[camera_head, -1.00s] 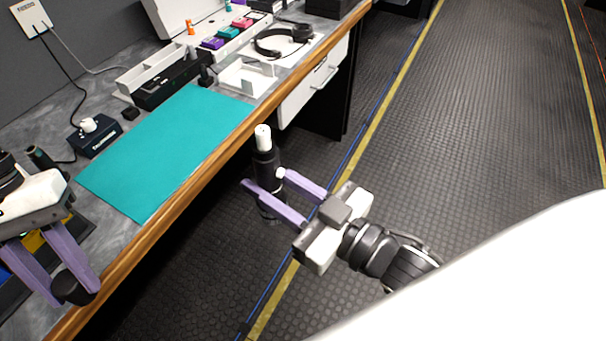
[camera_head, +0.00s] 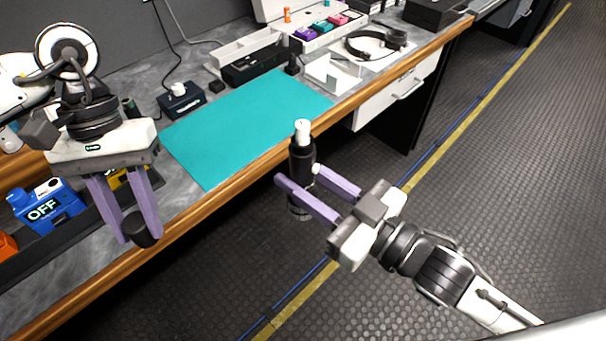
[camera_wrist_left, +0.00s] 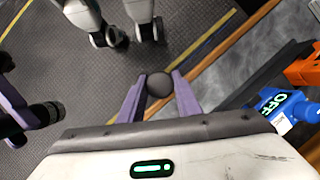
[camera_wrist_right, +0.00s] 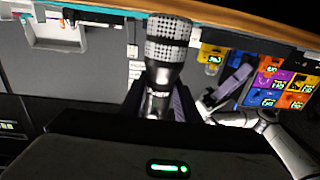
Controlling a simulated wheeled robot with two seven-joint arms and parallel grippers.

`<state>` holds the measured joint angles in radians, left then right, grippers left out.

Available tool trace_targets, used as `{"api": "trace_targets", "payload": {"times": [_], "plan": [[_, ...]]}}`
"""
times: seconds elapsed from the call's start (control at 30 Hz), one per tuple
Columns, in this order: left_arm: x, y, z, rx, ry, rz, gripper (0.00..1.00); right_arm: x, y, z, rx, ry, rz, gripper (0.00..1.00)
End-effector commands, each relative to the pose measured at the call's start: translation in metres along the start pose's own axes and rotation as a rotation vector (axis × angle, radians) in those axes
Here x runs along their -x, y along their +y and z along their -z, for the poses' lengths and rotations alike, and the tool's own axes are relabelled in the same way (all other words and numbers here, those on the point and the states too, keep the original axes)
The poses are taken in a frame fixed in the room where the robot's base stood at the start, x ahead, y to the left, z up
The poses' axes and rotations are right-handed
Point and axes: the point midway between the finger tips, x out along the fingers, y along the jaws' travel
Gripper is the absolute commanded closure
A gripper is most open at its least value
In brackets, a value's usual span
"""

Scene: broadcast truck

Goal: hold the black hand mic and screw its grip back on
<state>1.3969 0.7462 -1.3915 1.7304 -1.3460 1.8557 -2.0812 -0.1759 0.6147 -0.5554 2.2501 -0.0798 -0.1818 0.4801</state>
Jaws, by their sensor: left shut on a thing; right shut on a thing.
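The black hand mic (camera_head: 303,160) is upright in front of the bench edge, over the floor. Its bare white inner end points up and its head points down; the silver mesh head shows in the right wrist view (camera_wrist_right: 168,38). My right gripper (camera_head: 300,178) is shut around the mic's body. My left gripper (camera_head: 137,232) is shut on a short dark round piece, apparently the mic's grip (camera_head: 140,232), to the left of the mic and lower in the picture. Its round dark end shows in the left wrist view (camera_wrist_left: 158,85). The two parts are well apart.
The bench has a teal mat (camera_head: 250,120), a dark blue box with a white knob (camera_head: 181,98), and a headset (camera_head: 375,44) at the back. A blue pack marked OFF (camera_head: 42,208) stands in a dark tray at left. The wooden bench edge (camera_head: 235,180) runs behind the mic.

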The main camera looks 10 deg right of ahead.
Motion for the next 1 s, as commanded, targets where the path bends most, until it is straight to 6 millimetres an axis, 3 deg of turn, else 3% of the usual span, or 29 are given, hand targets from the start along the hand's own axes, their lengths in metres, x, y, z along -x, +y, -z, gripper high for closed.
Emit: {"api": "trace_targets", "payload": {"times": [0.17, 0.37, 0.7, 0.9, 1.0], "plan": [[0.030, 0.037, 0.008, 0.133, 0.004, -0.060, 0.91, 0.000, 0.000, 0.003, 0.001, 0.007, 0.001, 1.00], [0.081, 0.098, 0.009, 0.376, 0.005, -0.163, 0.91, 0.000, 0.000, 0.004, 0.001, 0.008, 0.001, 1.00], [0.159, 0.200, -0.019, 0.771, 0.006, -0.325, 0.91, 0.000, 0.000, 0.004, 0.001, 0.009, 0.001, 1.00], [0.184, 0.238, -0.040, 0.922, 0.005, -0.386, 0.91, 0.000, 0.000, 0.004, 0.001, 0.009, 0.001, 1.00], [0.190, 0.248, -0.045, 0.963, 0.004, -0.400, 0.91, 0.000, 0.000, 0.004, 0.001, 0.009, 0.001, 1.00]]}}
